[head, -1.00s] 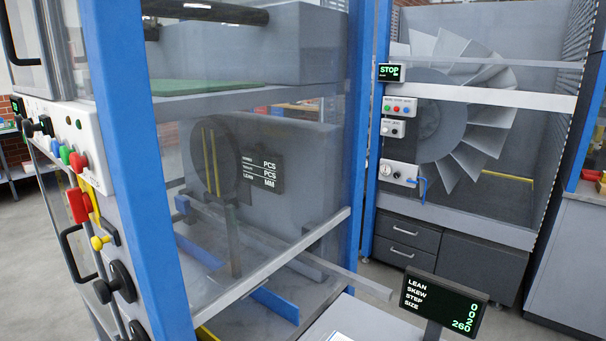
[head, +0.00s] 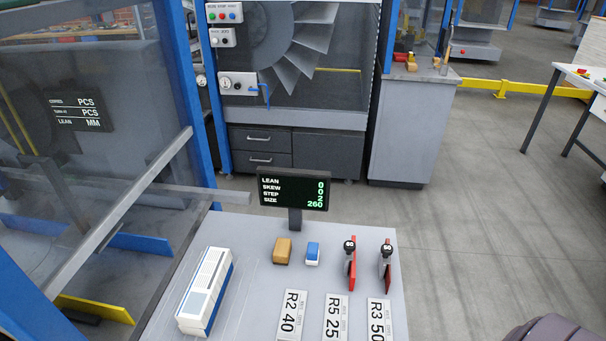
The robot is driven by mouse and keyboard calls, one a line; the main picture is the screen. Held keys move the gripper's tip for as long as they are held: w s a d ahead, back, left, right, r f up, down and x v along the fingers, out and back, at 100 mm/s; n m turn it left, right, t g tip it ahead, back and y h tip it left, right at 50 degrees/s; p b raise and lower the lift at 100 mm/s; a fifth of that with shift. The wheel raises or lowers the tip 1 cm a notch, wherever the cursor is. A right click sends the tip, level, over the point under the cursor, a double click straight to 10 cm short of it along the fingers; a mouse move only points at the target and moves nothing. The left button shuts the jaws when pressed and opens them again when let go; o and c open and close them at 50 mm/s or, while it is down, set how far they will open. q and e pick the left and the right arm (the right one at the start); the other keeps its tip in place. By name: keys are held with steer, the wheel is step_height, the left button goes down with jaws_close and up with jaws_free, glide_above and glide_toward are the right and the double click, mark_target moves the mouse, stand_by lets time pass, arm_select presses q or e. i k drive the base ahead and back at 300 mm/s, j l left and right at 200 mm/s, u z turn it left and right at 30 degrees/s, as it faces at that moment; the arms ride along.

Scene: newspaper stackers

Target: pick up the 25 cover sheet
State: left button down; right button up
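The 25 cover sheet (head: 336,318) is a white sheet marked "R5 25". It lies flat on the grey table (head: 258,262), and its lower end is cut off by the bottom edge of the head view. It lies between the "R2 40" sheet (head: 291,316) on its left and the "R3 50" sheet (head: 379,319) on its right. No gripper fingers show in the head view. A dark rounded part, which may be one of my arm links, shows at the bottom right, apart from the sheets.
A white-and-blue stack (head: 206,290) lies at the table's left. Behind the sheets are a tan block (head: 282,251), a blue-and-white block (head: 312,254) and two red pieces with black knobs (head: 351,268). A display (head: 293,189) stands at the back edge.

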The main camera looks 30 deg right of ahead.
mark_target(335, 323)
steer(key=z, duration=1.2)
